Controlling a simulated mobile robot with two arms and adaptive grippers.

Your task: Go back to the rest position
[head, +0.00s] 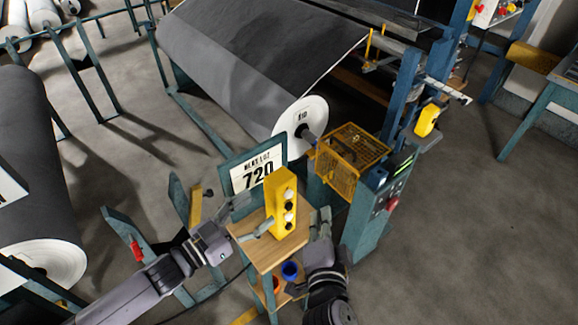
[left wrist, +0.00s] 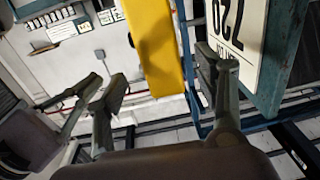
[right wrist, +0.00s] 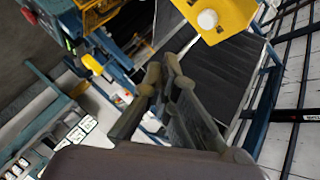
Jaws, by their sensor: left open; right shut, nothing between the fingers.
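A yellow control box (head: 281,205) with white and dark round buttons stands upright on a small wooden stand (head: 245,228). My left gripper (head: 254,216) is open and empty, just left of the box. In the left wrist view the box (left wrist: 152,45) shows ahead, between the spread fingers (left wrist: 162,75). My right gripper (head: 321,213) is shut and empty, to the right of the box. In the right wrist view its fingers (right wrist: 163,72) are together, and part of the box (right wrist: 225,18) shows at the top. I cannot tell exactly how far either gripper is from the box.
A framed "720" sign (head: 258,170) stands behind the box. A large grey roll (head: 250,60) lies beyond; another roll (head: 25,160) is at the left. A yellow mesh cage (head: 350,160) and blue machine post (head: 370,215) are close on the right. Floor (head: 480,190) further right is clear.

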